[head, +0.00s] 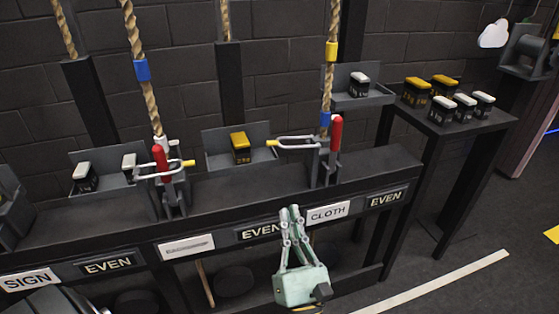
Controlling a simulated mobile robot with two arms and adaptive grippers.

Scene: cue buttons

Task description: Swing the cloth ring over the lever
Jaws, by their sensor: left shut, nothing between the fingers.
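The cloth ring (297,140), a pale metal loop with a yellow tab, sticks out to the left of the red-handled lever (336,135). The loop lies beside the red handle, not around it. The lever stands upright, above and slightly right of the white CLOTH label (328,214) on the front rail. My left gripper (292,209) is shut and empty, with its fingers pointing up. In the picture it is in front of the rail, below the ring and just left of the CLOTH label. My right gripper is not in view.
Another red lever (160,162) at left has its ring around or close against it. Ropes with coloured bands hang by both levers. A tray with a yellow-topped block (240,148) stands behind. A side table (450,130) at right holds several blocks.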

